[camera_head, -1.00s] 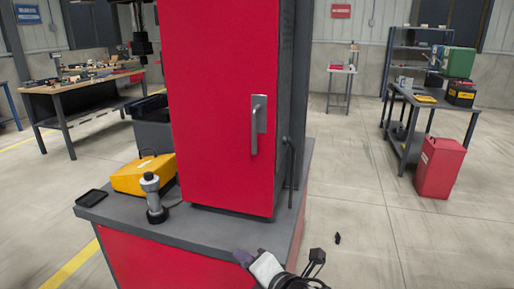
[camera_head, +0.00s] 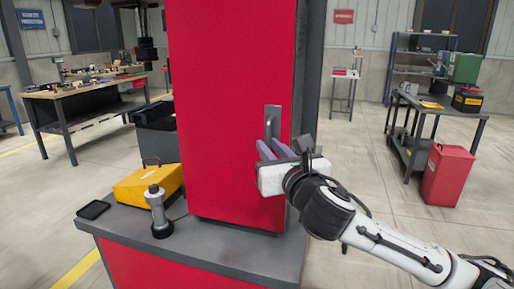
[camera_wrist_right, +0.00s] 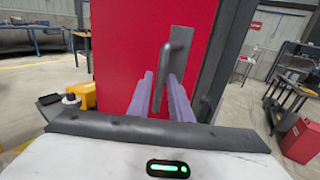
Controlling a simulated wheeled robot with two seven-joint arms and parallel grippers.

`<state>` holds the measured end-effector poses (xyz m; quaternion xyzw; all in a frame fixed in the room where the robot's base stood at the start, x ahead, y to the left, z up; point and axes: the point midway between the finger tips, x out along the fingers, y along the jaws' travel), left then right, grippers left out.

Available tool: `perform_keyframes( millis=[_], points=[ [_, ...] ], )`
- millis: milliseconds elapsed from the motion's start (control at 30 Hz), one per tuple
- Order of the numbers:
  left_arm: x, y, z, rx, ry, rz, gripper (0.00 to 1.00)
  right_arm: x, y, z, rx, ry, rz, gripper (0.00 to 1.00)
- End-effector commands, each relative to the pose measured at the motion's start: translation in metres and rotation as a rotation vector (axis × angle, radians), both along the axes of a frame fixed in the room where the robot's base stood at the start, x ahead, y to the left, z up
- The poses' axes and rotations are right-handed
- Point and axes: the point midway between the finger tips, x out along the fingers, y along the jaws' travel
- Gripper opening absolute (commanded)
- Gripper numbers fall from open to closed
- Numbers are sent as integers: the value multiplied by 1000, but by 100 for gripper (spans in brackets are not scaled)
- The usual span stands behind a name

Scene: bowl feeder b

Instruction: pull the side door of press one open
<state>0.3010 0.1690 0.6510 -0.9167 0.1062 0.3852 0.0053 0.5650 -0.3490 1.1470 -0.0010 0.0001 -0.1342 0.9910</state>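The side door of press one is the tall red panel (camera_head: 228,80), flush with its dark grey frame and looking shut. Its grey upright handle (camera_head: 272,118) is on the right part of the panel; my gripper hides the lower end. My right gripper (camera_head: 272,149) is at the handle's lower part. In the right wrist view the handle (camera_wrist_right: 163,62) shows between the two purple fingers (camera_wrist_right: 161,95), one on each side. The fingers are apart, with gaps visible beside the bar. Contact cannot be told. My left gripper is not in view.
The press stands on a grey-topped red base (camera_head: 245,248). A yellow case (camera_head: 148,186), a grey knobbed device (camera_head: 158,212) and a small black tray (camera_head: 93,210) sit on it at left.

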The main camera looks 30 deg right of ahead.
Motion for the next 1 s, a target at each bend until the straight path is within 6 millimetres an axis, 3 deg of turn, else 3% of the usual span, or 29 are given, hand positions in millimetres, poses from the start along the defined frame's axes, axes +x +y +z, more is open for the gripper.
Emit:
perform_keyframes(
  millis=[467, 600, 1000],
  points=[
    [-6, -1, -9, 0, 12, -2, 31, 6, -9, 0, 1, 1, -6, 18],
    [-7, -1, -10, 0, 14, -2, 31, 6, -9, 0, 1, 1, -6, 0],
    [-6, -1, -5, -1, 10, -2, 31, 6, -11, 0, 1, 2, -16, 0]
  ],
)
